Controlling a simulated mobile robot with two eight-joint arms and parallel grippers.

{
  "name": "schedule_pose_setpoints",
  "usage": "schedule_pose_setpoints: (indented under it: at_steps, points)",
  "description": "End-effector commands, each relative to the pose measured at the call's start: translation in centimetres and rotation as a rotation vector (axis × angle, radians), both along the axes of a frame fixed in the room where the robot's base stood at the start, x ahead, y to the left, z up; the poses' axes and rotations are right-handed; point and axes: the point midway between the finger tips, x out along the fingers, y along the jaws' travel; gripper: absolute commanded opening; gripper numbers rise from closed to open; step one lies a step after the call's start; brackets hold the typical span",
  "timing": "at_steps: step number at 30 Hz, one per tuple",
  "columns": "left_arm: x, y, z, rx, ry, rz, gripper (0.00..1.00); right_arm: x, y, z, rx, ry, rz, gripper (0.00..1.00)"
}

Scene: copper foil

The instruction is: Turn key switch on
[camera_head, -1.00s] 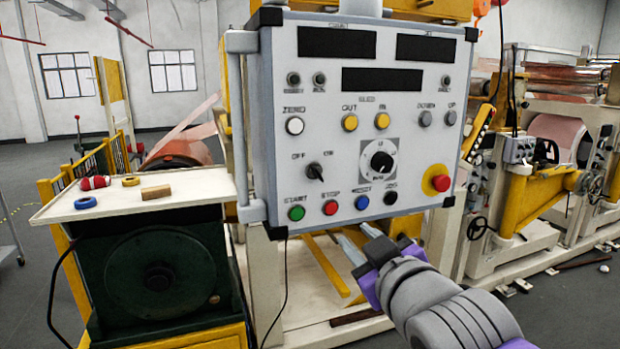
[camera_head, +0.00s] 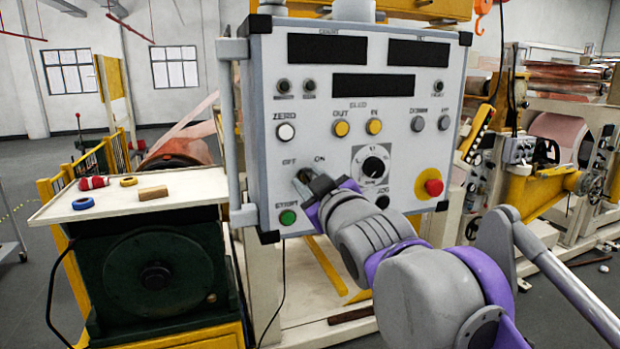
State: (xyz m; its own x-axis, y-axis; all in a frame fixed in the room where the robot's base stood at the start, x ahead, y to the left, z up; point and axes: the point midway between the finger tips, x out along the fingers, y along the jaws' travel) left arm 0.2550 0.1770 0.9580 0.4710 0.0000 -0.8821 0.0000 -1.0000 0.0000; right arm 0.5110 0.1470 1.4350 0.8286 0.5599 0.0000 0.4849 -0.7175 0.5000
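The key switch (camera_head: 304,176) is a small black knob on the grey-white control panel (camera_head: 262,100), below the OFF and ON labels, at the panel's lower left. My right gripper (camera_head: 308,182) has reached it from the lower right, with its two grey fingertips at the panel face, one on either side of the knob. The fingers mostly hide the knob, so its turn angle is unclear. Whether the fingers touch or pinch it cannot be told. My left gripper is not in view.
A green START button (camera_head: 288,217) sits just below the fingers. A red stop knob (camera_head: 433,187) and a black dial (camera_head: 374,167) are to the right. A vertical handle bar (camera_head: 232,140) runs along the panel's left edge. A side table (camera_head: 110,207) holds tape rolls and a wooden block.

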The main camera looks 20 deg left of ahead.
Motion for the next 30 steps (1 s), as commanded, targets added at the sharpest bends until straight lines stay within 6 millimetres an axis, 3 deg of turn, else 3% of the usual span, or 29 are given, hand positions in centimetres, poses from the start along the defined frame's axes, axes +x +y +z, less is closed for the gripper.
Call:
schedule_pose_setpoints:
  at_steps: [8, 14, 30]
  points:
    - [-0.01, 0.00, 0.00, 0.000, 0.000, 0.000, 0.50, 0.12, 0.08, -0.06, 0.000, 0.000, 0.000, 0.36]
    - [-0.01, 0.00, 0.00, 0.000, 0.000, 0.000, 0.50, 0.10, 0.06, -0.04, 0.000, 0.000, 0.000, 0.00]
    - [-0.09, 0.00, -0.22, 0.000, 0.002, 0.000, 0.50, 0.10, 0.04, -0.08, 0.022, 0.016, 0.000, 0.00]
